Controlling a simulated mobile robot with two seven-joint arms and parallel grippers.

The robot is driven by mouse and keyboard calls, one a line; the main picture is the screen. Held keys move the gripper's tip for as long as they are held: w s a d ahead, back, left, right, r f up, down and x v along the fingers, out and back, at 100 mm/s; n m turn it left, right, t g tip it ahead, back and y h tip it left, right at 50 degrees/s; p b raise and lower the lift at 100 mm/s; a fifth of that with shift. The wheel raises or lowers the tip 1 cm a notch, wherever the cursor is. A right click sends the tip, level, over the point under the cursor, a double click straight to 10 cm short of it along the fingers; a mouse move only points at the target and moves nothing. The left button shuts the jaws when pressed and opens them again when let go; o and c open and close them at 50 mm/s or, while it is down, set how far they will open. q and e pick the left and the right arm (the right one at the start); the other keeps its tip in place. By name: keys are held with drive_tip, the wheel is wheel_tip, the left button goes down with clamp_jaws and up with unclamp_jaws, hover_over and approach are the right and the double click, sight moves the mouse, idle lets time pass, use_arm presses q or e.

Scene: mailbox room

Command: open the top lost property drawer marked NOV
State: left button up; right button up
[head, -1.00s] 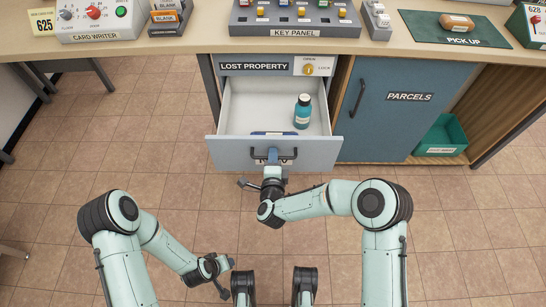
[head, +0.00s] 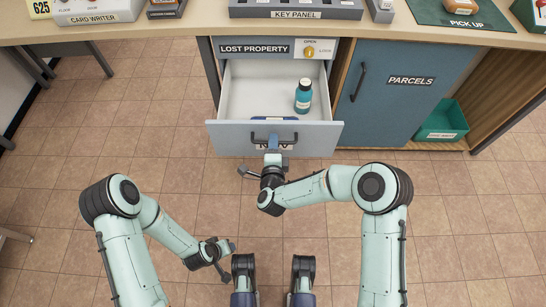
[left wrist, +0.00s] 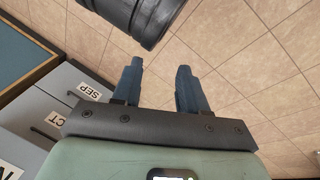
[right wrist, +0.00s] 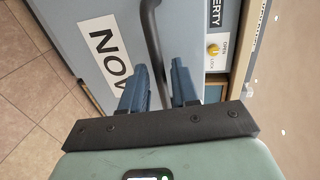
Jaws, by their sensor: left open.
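The top drawer (head: 232,138) under the LOST PROPERTY sign (head: 254,48) stands well open. Its NOV label (right wrist: 109,55) reads clearly in the right wrist view and is mostly covered in the head view. My right gripper (head: 273,146) is at the dark bar handle (head: 255,137).
A teal bottle (head: 303,97) stands in the drawer, and a blue item lies near its front wall, partly hidden. A lock knob (head: 309,51) sits beside the sign. The blue PARCELS door (head: 385,115) is on the right. Lower drawers marked SEP (left wrist: 88,91) and OCT show in the left wrist view.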

use_arm(q)
drive_tip(key=shift+g, duration=0.5)
drive_tip(key=s, duration=0.1)
drive_tip(key=s+d+r+p, duration=0.1)
drive_tip(key=s+r+p, duration=0.1)
drive_tip(key=shift+s+d+r, duration=0.15)
drive_tip(key=shift+d, duration=0.2)
use_arm(e)
drive_tip(key=v, duration=1.2)
drive_tip(key=shift+s, duration=0.2)
